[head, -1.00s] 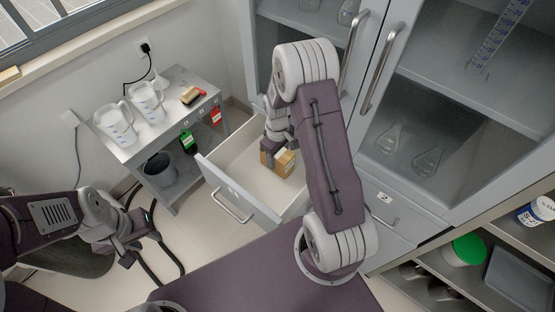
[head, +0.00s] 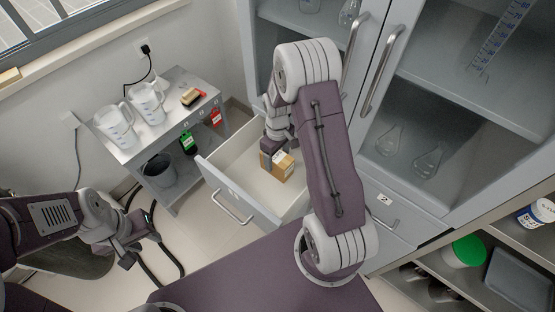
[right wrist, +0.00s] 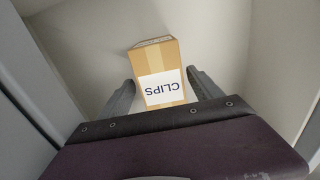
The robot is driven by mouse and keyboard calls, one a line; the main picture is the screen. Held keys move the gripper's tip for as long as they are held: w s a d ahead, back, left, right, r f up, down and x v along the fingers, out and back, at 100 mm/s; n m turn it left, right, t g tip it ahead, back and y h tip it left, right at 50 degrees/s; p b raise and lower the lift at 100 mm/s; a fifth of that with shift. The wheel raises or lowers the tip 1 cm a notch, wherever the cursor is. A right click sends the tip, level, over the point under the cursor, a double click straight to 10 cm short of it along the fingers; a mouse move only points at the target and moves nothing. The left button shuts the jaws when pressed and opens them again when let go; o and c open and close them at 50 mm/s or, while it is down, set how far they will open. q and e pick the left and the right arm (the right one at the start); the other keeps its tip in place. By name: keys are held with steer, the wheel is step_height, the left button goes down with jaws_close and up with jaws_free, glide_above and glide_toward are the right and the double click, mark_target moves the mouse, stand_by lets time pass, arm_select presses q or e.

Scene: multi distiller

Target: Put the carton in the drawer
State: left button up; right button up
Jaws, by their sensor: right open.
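The carton (head: 284,168), a small tan box, sits inside the open drawer (head: 229,192) of the grey cabinet. In the right wrist view the carton (right wrist: 160,70) shows a white label reading "CLIPS", upside down. My right gripper (right wrist: 160,92) is open, with one finger on each side of the carton's near part and a gap visible beside the fingers. In the head view my right gripper (head: 271,154) is inside the drawer at the carton, partly hidden by its own arm. My left gripper (head: 141,246) is at the lower left, away from the drawer; its jaws are unclear.
A metal side table (head: 180,120) with measuring jugs stands left of the drawer, with a dark bin (head: 160,170) below. The glass-door cabinet (head: 440,110) rises behind and right. A shelf with a green-lidded jar (head: 468,251) is at lower right.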

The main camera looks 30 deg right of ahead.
step_height(320, 180, up, 10)
steer(key=shift+f+p, duration=0.2)
steer(key=shift+p, duration=0.5)
steer(key=s+a+r+m+t, duration=0.1)
steer(key=s+a+m, duration=0.1)
steer(key=s+a, duration=0.35)
steer(key=s+a+r+m, duration=0.2)
steer(key=s+m, duration=0.1)
steer(key=s, duration=0.5)
steer(key=shift+w+r+p, duration=0.2)
steer(key=shift+r+p, duration=1.25)
steer(key=shift+p, duration=0.15)
steer(key=shift+w+r+p, duration=0.2)
steer(key=shift+r+p, duration=1.25)
steer(key=shift+p, duration=0.15)
